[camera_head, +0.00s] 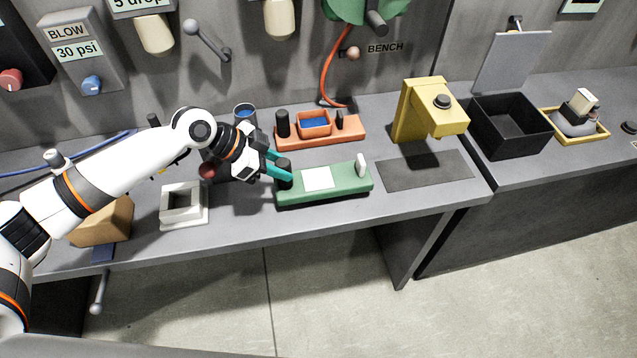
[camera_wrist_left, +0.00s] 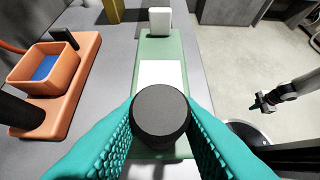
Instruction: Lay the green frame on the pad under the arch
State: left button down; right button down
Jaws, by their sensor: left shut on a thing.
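The green frame (camera_head: 325,190) is a long bar with a black knob (camera_head: 284,170) at its left end, a white square in the middle and a white post at its right end. It appears to rest on the bench. My left gripper (camera_head: 280,169) is shut on the black knob; the wrist view shows the teal fingers (camera_wrist_left: 160,125) on both sides of this knob. The dark flat pad (camera_head: 425,171) lies bare to the right of the frame, in front of and below the yellow arch (camera_head: 418,108). My right gripper (camera_wrist_left: 265,104) shows small in the wrist view, its jaws unclear.
An orange tray (camera_head: 352,137) with a blue-lined box stands behind the frame. A white square holder (camera_head: 183,219) is at left. A black open bin (camera_head: 510,145) stands right of the arch. The bench's front edge runs close before the frame.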

pick_arm(q)
jog(key=shift+r+p, duration=0.4)
jog(key=shift+r, duration=0.25)
